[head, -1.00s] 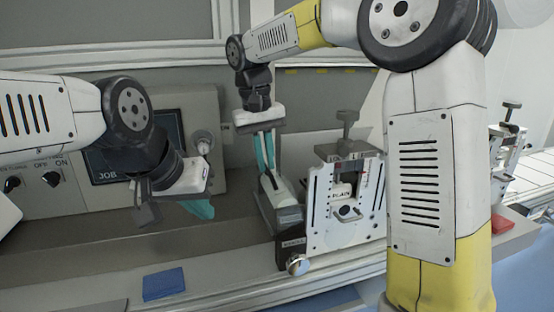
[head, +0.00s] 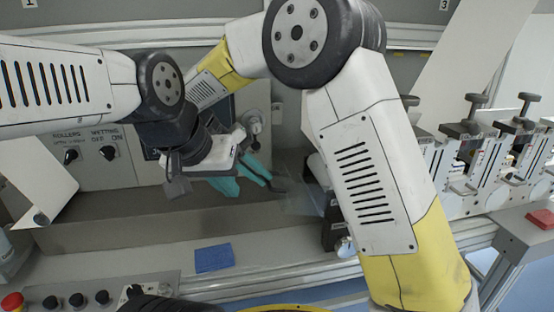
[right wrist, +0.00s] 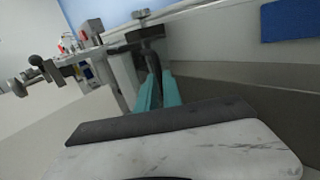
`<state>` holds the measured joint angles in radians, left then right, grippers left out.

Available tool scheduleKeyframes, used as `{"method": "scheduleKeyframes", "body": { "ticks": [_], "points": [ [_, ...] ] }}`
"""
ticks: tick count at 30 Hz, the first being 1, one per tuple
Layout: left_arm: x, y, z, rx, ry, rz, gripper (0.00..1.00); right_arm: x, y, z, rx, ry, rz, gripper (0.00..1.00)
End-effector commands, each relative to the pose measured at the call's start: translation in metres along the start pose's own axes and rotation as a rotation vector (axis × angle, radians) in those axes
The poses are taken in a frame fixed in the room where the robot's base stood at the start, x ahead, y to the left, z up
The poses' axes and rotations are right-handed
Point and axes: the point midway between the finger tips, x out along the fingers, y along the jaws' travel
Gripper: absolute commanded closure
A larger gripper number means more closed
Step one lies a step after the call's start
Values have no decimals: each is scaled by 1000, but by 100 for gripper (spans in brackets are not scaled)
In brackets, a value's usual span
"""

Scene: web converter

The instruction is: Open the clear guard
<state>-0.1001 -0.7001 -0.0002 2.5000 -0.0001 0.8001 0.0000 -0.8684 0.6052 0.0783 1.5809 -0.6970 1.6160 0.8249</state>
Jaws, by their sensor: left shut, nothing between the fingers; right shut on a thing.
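The clear guard (head: 302,200) shows as a faint see-through panel left of the die station, partly behind my right arm. Its angle is hard to tell. A dark handle (head: 278,189) at its left edge seems to belong to it. My right gripper (head: 260,172) is shut on this handle; in the right wrist view its teal fingers (right wrist: 158,90) close around a dark bar (right wrist: 153,65). My left gripper (head: 226,187) is shut and empty, just left of and in front of the right one. The wrist of my right arm is partly hidden behind the left.
Several die stations with black knobs (head: 477,102) stand at the right. A blue cloth (head: 213,258) lies on the front ledge and a red pad (head: 541,218) at the far right. A red button (head: 12,301) is at the lower left. The trough between is clear.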

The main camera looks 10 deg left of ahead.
Motion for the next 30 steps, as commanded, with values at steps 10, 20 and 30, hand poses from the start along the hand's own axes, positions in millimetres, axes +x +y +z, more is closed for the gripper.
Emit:
{"method": "scheduleKeyframes", "body": {
  "ticks": [10, 20, 30],
  "points": [
    [0, 0, 0, 0, 0, 0, 100, 8, -30, 0, 1, -1, -5, 100],
    [0, 0, 0, 0, 0, 0, 100, 12, -39, 0, 0, -1, -8, 100],
    [0, 0, 0, 0, 0, 0, 100, 13, -42, 1, -4, -3, -11, 85]
  ]
}}
